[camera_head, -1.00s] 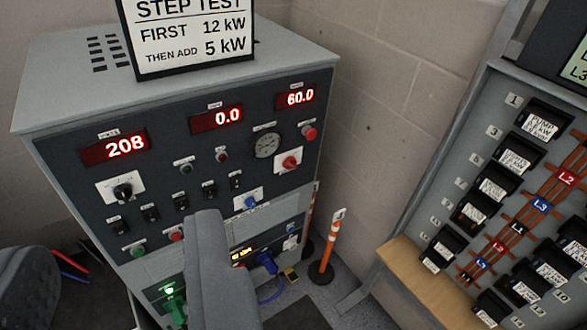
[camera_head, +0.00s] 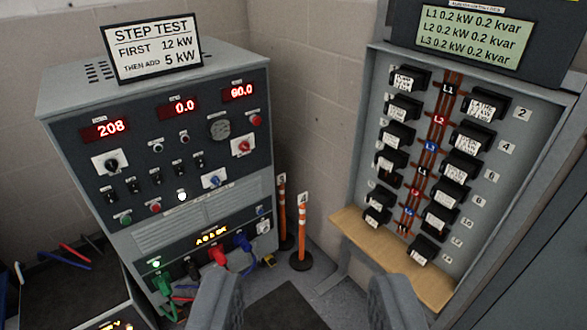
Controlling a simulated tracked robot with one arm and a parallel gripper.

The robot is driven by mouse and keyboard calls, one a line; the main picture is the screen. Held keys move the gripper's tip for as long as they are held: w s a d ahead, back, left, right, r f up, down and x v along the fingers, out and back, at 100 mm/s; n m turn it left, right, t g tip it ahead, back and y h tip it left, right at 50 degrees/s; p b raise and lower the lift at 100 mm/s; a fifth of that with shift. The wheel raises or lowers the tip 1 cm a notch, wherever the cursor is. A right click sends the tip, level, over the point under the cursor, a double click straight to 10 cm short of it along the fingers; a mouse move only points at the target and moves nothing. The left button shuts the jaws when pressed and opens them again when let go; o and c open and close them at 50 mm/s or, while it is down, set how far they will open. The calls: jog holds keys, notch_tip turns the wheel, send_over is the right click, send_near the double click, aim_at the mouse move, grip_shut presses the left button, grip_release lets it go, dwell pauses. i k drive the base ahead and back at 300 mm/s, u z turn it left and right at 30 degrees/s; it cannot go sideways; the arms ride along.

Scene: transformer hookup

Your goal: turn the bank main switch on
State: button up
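The grey cabinet (camera_head: 60,97) stands at left, with red displays reading 208, 0.0 and 60.0. Its front carries a black rotary knob (camera_head: 112,165), a red knob on a pale plate (camera_head: 243,146), a blue knob on a pale plate (camera_head: 214,181) and several small black switches. Their labels are too small to read, so I cannot tell which is the bank main switch or how it is set. My gripper (camera_head: 305,280) is open and empty. Its two grey fingers stand wide apart at the bottom of the view, in front of the cabinet's lower right and the floor.
Green, red and blue plugs (camera_head: 218,256) sit low on the cabinet. Two orange posts (camera_head: 302,232) stand right of it. A breaker panel (camera_head: 372,110) with a wooden ledge (camera_head: 352,233) is at right. A step test sign (camera_head: 151,46) tops the cabinet. Floor shows between my fingers.

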aim_at(244, 146)
jog(key=z, duration=0.65)
jog(key=i, duration=1.35)
jog(key=u, duration=0.95)
jog(key=i, duration=0.5)
jog(key=u, duration=0.4)
